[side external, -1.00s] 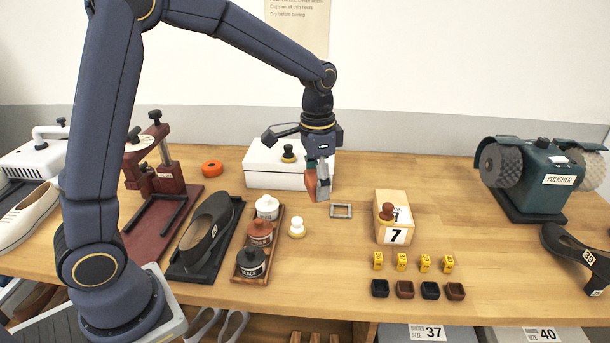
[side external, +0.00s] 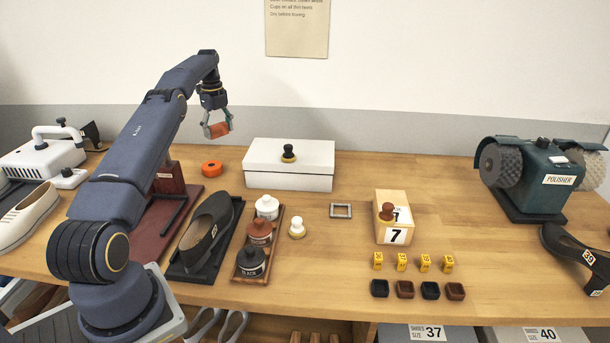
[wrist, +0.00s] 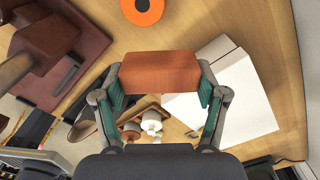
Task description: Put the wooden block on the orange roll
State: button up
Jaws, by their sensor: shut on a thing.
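The wooden block (side external: 218,130) is reddish brown and is held by my gripper (side external: 217,127), which is shut on it. The block is in the air, above the back of the table and to the right of the maroon press. In the wrist view the block (wrist: 160,72) lies across between the two fingertips. The orange roll (side external: 211,168) lies flat on the table with a dark hole in its middle. It is below the block in the side view. In the wrist view the roll (wrist: 142,10) is at the top edge, partly cut off, beyond the block and apart from it.
A white box (side external: 290,168) with a dark knob stands right of the roll. The maroon press (side external: 150,215) stands to the left, partly behind my arm. A wooden tray (side external: 262,268) of polish jars is in front. The table between box and polisher (side external: 538,178) is mostly clear.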

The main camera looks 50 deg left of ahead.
aim_at(212, 166)
jog(key=shift+m, duration=0.6)
jog(key=s+a+f, duration=0.2)
jog(key=f, duration=0.1)
jog(key=s+a+f, duration=0.1)
jog(key=f, duration=0.1)
jog(key=shift+f, duration=3.05)
jog(key=o, duration=1)
jog(key=shift+f, duration=0.15)
